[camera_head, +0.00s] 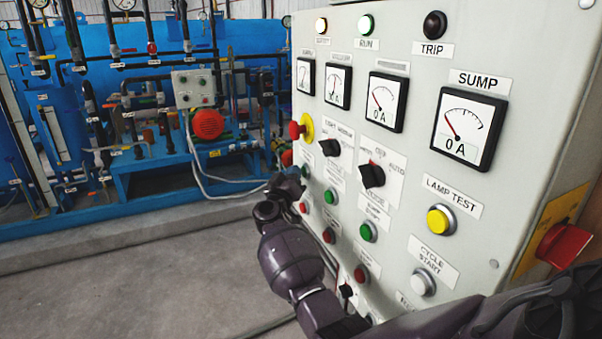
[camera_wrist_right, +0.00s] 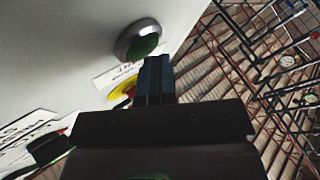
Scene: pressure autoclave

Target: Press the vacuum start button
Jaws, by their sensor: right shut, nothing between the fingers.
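The grey control panel (camera_head: 480,40) fills the right of the head view. A row of green buttons runs across it; the leftmost green button (camera_head: 306,171) is beside my right gripper (camera_head: 287,188). The small labels there are too small to read, so I cannot tell which one says vacuum start. In the right wrist view, a green button (camera_wrist_right: 141,42) in a grey ring stands out from the panel just past the tips of my shut, empty right gripper (camera_wrist_right: 158,62). I cannot tell whether the tips touch it. My left gripper is not in view.
Red buttons (camera_head: 329,235) sit below the green ones. A red and yellow emergency stop (camera_head: 300,127), black selector knobs (camera_head: 371,175), a yellow lamp test button (camera_head: 440,219) and a red side handle (camera_head: 563,245) stick out nearby. Blue machinery (camera_head: 150,45) stands behind; the floor (camera_head: 150,285) at left is mostly clear.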

